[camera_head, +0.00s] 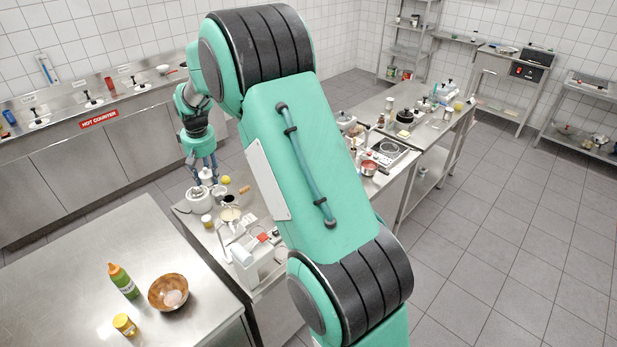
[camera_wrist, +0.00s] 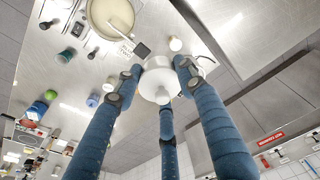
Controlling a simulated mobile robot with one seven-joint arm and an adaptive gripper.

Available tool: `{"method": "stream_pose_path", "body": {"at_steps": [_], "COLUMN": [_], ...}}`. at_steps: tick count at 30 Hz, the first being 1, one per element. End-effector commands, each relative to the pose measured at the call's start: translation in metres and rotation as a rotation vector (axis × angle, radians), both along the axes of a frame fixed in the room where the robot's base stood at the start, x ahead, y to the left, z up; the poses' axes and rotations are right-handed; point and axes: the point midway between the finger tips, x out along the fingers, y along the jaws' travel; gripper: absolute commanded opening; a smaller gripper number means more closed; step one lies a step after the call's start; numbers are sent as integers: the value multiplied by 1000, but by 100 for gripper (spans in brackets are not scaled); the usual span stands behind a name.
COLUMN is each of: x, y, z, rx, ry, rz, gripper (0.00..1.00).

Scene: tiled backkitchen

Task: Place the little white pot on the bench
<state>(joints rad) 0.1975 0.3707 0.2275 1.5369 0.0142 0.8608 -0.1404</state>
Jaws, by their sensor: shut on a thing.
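The little white pot (camera_wrist: 158,76) is round with a pale knob on top, and it sits between my blue fingertips in the wrist view. My gripper (camera_wrist: 160,92) is shut on it, with the fingers around its upper part. In the head view, my gripper (camera_head: 204,172) points down over the left end of the middle steel bench (camera_head: 186,207), with the white pot (camera_head: 198,199) below its fingers. I cannot tell whether the pot rests on the steel or hangs just above it.

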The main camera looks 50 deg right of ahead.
Motion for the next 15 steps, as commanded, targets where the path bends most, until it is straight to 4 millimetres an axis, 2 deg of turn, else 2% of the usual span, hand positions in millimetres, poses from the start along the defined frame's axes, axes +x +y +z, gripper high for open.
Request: {"method": "stream_pose_path", "body": {"at_steps": [1,3,12,15], "x": [-3,-6,-32,-42], "y": [-22,-49,-160,-190], "z": [1,1,0,0], "rx": [0,0,-2,-2], "ry": [1,1,2,1], "rz": [-24,-53,-168,-198], "gripper": [0,0,0,0]}}
